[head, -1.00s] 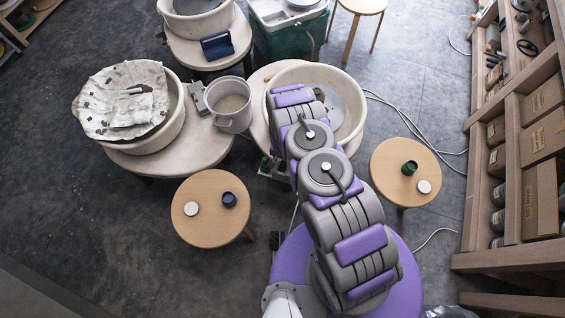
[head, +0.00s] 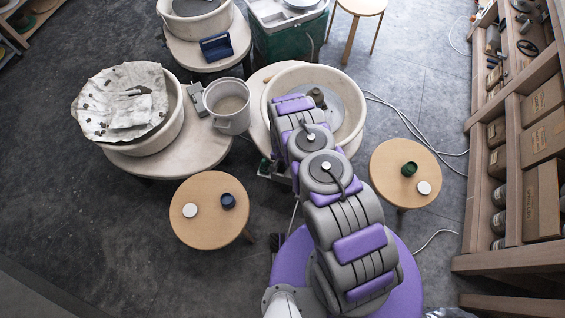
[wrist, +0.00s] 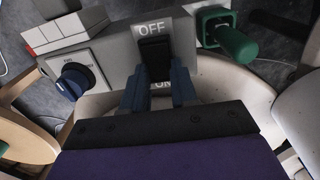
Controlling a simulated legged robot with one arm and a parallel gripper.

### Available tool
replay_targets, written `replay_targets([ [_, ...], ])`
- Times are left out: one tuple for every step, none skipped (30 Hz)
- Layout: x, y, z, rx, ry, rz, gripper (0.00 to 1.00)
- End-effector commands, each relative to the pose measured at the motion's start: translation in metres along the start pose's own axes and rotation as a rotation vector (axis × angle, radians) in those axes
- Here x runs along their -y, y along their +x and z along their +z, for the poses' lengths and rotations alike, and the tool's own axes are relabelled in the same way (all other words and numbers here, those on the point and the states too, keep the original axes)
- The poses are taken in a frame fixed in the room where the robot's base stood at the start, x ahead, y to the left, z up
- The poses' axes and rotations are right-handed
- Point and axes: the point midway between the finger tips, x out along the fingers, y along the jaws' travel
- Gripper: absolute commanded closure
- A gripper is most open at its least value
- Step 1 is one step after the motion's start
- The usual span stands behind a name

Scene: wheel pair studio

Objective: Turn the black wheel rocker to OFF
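The black rocker (wrist: 154,52) sits on a grey control box (wrist: 118,66) in the wrist view. An OFF label is above it, and an ON label below it is partly hidden by my fingers. My gripper (wrist: 160,76) has two blue-grey fingers set apart, with a gap between them, at the rocker's lower end. I cannot tell whether they touch it. In the head view my arm hides the gripper and rocker beside the right wheel basin (head: 352,128).
Round stools (head: 187,228) and (head: 388,185) flank my arm. A shelf (head: 510,150) lines the right, and a cable crosses the floor.

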Motion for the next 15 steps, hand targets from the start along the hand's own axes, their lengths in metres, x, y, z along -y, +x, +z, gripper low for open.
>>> replay_targets([
  [0.0, -0.0004, -0.0009, -0.001, 0.001, -0.001, 0.81],
  [0.0002, -0.0004, -0.0009, -0.002, 0.001, 0.0, 0.84],
  [0.0003, -0.0004, -0.0008, -0.002, 0.001, 0.0, 0.88],
  [0.0004, -0.0004, -0.0008, -0.002, 0.001, 0.0, 0.91],
  [0.0005, -0.0003, -0.0006, -0.002, 0.001, 0.001, 0.94],
  [0.0007, -0.0003, -0.0005, -0.002, 0.001, 0.001, 0.98],
  [0.0008, -0.0003, -0.0005, -0.002, 0.001, 0.001, 1.0],
  [0.0009, -0.0003, -0.0005, -0.003, 0.0, 0.001, 1.0],
  [0.001, -0.0003, -0.0005, -0.003, 0.0, 0.002, 1.0],
  [0.0011, -0.0004, -0.0003, -0.004, 0.0, 0.002, 1.0],
  [0.0012, -0.0006, 0.0, -0.005, 0.0, 0.002, 1.0],
  [0.0013, -0.0009, 0.0006, -0.01, 0.0, 0.002, 1.0],
  [0.0014, -0.0012, 0.001, -0.015, 0.0, 0.003, 1.0],
  [0.0014, -0.0016, 0.0014, -0.022, 0.0, 0.003, 1.0],
  [0.0019, -0.0022, 0.0017, -0.036, 0.0, 0.003, 1.0],
])
